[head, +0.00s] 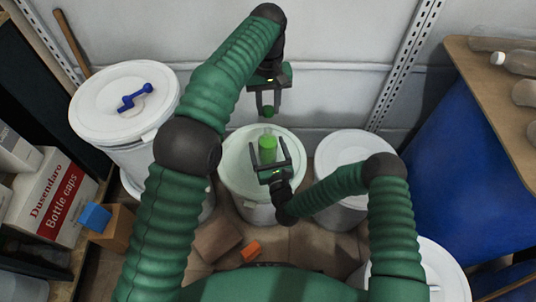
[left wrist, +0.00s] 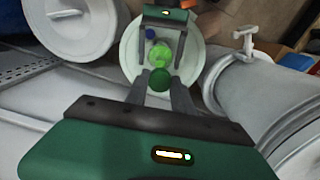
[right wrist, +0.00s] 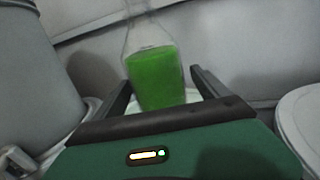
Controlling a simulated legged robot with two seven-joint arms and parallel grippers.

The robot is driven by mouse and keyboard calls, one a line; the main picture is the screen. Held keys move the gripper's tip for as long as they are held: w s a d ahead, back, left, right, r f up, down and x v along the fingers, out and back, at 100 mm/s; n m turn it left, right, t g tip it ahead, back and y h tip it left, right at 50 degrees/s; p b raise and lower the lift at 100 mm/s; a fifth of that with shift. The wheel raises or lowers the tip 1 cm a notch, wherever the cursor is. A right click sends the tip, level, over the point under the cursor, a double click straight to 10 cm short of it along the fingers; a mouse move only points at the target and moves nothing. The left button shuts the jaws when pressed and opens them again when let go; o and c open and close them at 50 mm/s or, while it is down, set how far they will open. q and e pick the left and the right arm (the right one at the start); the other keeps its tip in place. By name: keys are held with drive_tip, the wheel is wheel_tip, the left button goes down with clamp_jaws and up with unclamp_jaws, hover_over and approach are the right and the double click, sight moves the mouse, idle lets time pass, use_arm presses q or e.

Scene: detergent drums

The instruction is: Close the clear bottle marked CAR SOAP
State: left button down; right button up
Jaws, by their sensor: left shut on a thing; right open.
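The clear bottle (head: 268,149) with bright green liquid stands upright on the pale lid of the middle drum (head: 231,168). In the right wrist view the bottle (right wrist: 158,78) shows its clear neck; no marking is readable. My right gripper (head: 270,160) is open, with one finger on each side of the bottle. My left gripper (head: 268,106) is shut on a dark green cap (head: 268,113) and holds it above the bottle, apart from it. The cap (left wrist: 159,80) also shows between the left fingertips in the left wrist view, near the bottle (left wrist: 161,54).
White drums (head: 345,160) stand on both sides; the left one bears a blue handled object (head: 135,97). Cardboard boxes (head: 217,238) and an orange block (head: 250,251) lie in front. Bottles lie on the right shelf (head: 480,62).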

drive_tip(key=shift+x, duration=1.05)
drive_tip(key=shift+c, duration=0.4)
clamp_jaws()
use_arm(q)
drive_tip(key=shift+s+f, duration=0.1)
drive_tip(key=shift+f, duration=2.35)
